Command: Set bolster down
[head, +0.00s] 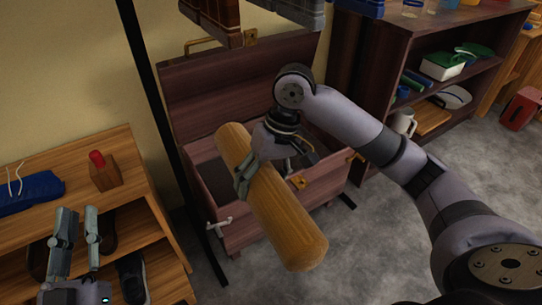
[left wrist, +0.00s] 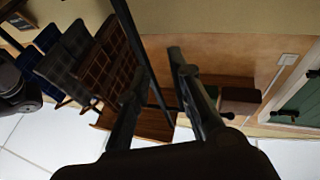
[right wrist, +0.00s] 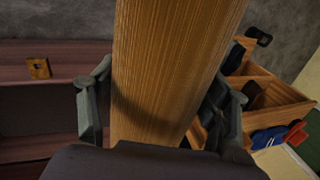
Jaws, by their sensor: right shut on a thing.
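The bolster (head: 280,217) is a long yellow-brown cylinder. In the head view it is tilted, held in front of and above an open wooden chest (head: 241,229). My right gripper (head: 245,176) is shut around its middle. In the right wrist view the bolster (right wrist: 165,70) fills the space between the two fingers (right wrist: 165,110). What touches its underside is hidden. My left gripper (head: 76,228) is at the lower left in front of the shoe shelf, with its fingers apart and nothing between them. The left wrist view also shows these fingers (left wrist: 150,60) apart and empty.
The chest's raised lid (head: 225,95) leans at the wall. A shoe shelf (head: 130,187) at left bears a blue pouch (head: 30,190) and a small block with a red top (head: 103,172). A dark post (head: 165,110) stands between. A dark shelf unit (head: 440,45) is at right; grey floor lies in front.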

